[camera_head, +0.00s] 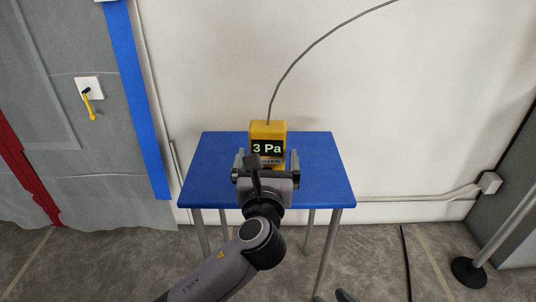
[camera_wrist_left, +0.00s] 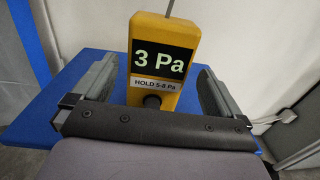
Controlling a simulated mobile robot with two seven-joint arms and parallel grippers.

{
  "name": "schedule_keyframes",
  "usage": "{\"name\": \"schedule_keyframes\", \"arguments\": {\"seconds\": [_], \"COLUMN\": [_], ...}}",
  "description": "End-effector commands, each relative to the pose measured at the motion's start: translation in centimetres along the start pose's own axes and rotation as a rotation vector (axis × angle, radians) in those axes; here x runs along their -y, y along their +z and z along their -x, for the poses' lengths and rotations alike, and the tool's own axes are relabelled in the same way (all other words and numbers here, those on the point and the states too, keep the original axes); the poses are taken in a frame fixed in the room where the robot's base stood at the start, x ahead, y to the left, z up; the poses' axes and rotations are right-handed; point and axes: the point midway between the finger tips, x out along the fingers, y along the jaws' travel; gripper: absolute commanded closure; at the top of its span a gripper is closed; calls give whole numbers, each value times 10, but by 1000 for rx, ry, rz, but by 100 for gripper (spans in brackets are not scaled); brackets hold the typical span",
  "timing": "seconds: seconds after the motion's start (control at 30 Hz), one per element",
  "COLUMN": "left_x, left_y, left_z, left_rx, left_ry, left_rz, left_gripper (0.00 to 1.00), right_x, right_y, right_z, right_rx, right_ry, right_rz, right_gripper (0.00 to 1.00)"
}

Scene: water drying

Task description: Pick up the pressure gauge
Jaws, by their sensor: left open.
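The pressure gauge (camera_head: 267,131) is a yellow box standing upright on the blue table (camera_head: 325,185). Its black display reads 3 Pa, and a grey cable rises from its top. My left gripper (camera_head: 267,158) is open in front of the gauge, with one finger to each side. In the left wrist view the gauge (camera_wrist_left: 163,30) stands between the two spread fingers of the gripper (camera_wrist_left: 158,85), with a gap on each side. A label there reads HOLD 5-8 Pa, above a dark round knob. The gripper body hides the gauge's lower part in the head view.
A white wall (camera_head: 420,100) stands behind the table. Grey sheeting with blue tape (camera_head: 135,90) hangs at the left. A post on a black round base (camera_head: 468,271) and a dark floor cable (camera_head: 406,262) are at the right. The tabletop beside the gauge is clear.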

Motion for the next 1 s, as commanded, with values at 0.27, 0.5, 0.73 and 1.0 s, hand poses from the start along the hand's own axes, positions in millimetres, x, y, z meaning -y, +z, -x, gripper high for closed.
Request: {"name": "schedule_keyframes", "arguments": {"seconds": [0.27, 0.5, 0.73, 1.0], "left_x": [0, 0, -1, -1], "left_y": [-13, -12, -10, -10], "left_z": [-32, -56, -59, -59], "left_rx": [-1, -1, -3, -1], "left_ry": [1, -1, -1, -1], "left_rz": [4, 6, 6, 7], "left_gripper": [0, 0, 0, 49], "right_x": [10, 18, 19, 19], "right_y": [5, 3, 2, 2], "right_z": [-14, -18, -18, -18], "right_rx": [-27, -41, -42, -42], "right_ry": [-64, -107, -111, -111], "right_rz": [-65, -107, -110, -110], "right_gripper": [57, 57, 57, 57]}}
